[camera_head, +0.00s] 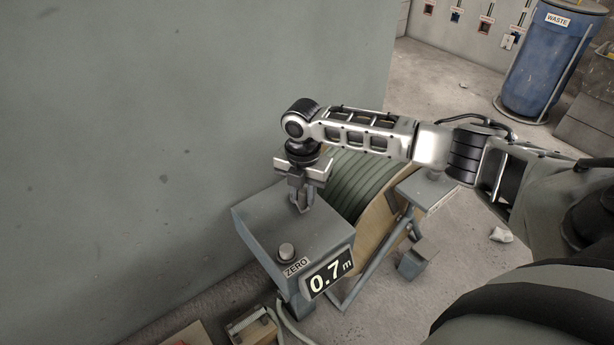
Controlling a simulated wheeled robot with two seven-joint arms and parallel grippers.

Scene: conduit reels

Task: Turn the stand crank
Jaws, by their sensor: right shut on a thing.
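My right gripper (302,203) points down at the far part of a grey meter box on the reel stand. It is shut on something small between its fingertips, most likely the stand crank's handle. The fingers mostly hide that part, and no other part of the crank shows clearly. The grey meter box (323,237) has a ZERO button (286,251) on top and a display (328,279) reading 0.7 m. Behind it is the reel, with dark green conduit (352,184) wound on it and a wooden flange (377,232), partly hidden by my right arm. My left gripper is not in view.
A plain grey wall (150,130) stands close on the left. A small open wooden box (255,326) sits low in front of the stand. A blue WASTE bin (545,60) stands at the back right. A pale lump (501,235) lies on the otherwise clear floor right of the stand.

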